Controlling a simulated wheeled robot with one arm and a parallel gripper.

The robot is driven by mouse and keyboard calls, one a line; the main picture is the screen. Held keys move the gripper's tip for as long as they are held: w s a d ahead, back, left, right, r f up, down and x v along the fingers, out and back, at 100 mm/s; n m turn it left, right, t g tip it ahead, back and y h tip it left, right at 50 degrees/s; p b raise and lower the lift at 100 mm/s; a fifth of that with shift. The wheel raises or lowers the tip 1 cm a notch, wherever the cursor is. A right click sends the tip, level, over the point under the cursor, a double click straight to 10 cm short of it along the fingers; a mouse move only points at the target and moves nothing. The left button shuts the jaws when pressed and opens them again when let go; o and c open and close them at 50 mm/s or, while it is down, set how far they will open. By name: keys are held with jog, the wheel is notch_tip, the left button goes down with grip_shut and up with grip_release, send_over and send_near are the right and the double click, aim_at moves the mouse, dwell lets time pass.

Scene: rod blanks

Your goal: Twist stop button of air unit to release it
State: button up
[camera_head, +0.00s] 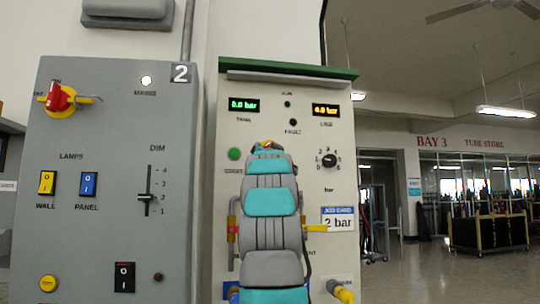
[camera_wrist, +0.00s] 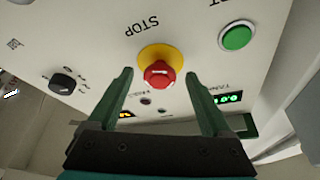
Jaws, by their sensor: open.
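The air unit (camera_head: 342,135) is a white panel with a green top edge, right of a grey cabinet in the head view. Its stop button (camera_wrist: 159,74) shows in the wrist view as a red knob on a round yellow base, beside the word STOP. My gripper (camera_wrist: 160,76) is open, with one dark green finger on each side of the red knob. A gap shows between each finger and the knob, so it is not gripped. In the head view my arm covers the middle of the panel and hides the stop button and the gripper.
The panel also carries a green button (camera_wrist: 236,36), a black dial (camera_head: 329,160), a tank display (camera_head: 244,105), a line display (camera_head: 326,110) and a yellow lever (camera_head: 316,228). The grey cabinet (camera_head: 100,130) stands close on the left. Open floor lies to the right.

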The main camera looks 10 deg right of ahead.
jog(key=b+v, duration=0.2)
jog(key=v, duration=0.5)
jog(key=shift+w, duration=0.1)
dwell(0.5)
